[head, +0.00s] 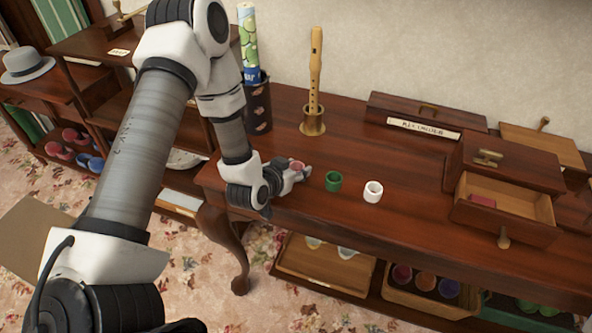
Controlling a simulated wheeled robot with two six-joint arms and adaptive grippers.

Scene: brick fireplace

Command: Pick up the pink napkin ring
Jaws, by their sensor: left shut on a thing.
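The pink napkin ring (297,165) is at the jaws of my left gripper (302,171), over the wooden table top (380,228). My left gripper is shut on the ring and partly hides it; I cannot tell whether the ring touches the table. A green napkin ring (333,181) stands just right of the gripper, apart from it. A white napkin ring (373,192) stands further right. My right gripper is not in view.
A dark cup (258,105) holds a rolled tube. An open drawer (505,208) sticks out at the right. The table's front middle is clear.

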